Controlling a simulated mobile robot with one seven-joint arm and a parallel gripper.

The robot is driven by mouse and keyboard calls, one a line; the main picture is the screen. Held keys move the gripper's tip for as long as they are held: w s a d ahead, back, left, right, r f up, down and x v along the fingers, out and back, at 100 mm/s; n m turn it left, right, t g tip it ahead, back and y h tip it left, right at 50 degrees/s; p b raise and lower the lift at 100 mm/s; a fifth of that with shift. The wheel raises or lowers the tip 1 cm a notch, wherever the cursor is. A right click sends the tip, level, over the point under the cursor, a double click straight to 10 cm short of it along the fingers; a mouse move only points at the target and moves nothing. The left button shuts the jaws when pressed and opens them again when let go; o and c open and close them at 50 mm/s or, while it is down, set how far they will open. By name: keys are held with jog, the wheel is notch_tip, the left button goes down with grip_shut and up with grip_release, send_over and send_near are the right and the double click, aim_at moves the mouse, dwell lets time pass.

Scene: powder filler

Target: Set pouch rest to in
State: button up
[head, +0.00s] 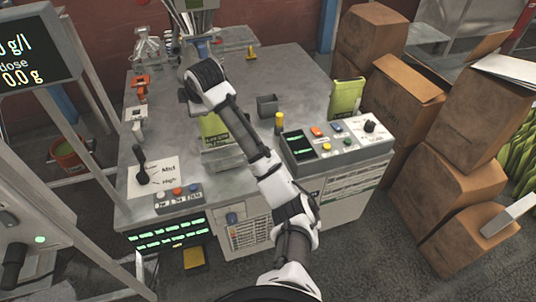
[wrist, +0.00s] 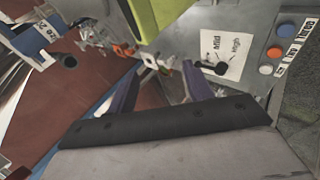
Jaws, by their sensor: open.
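My gripper is open and empty in the wrist view (wrist: 158,88), with its two dark purple fingers apart. In the head view my arm reaches over the grey machine table, and its black-and-white wrist hides the fingers and part of the filling area. A green pouch (head: 213,130) stands partly behind my arm; its edge also shows in the wrist view (wrist: 155,14). A grey ledge (head: 222,160) below the pouch may be the pouch rest, but I cannot tell its position. A small orange fitting (head: 140,84) and a white fitting (head: 136,114) stand at the table's left edge.
A black lever (head: 142,165) stands on a Mild/High plate, with several buttons (head: 178,192) in front. A control box (head: 335,143), a yellow post (head: 279,121) and a second green pouch (head: 346,97) are on the right. Cardboard boxes (head: 455,130) crowd the right side.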

jog(key=s+d+f+n+g+h, duration=0.1)
jog(key=d+f+n+g+h, duration=0.2)
jog(key=d, duration=0.8)
jog(key=s+d+f+g+h, duration=0.15)
jog(key=d+f+g, duration=0.25)
jog(key=d, duration=0.7)
jog(key=shift+h, duration=0.25)
jog(key=f, duration=0.4)
jog(key=f+p, duration=0.1)
jog(key=f, duration=0.7)
jog(key=shift+w+a+f, duration=0.1)
jog(key=shift+a+f, duration=0.2)
jog(key=shift+f, duration=0.6)
grip_shut()
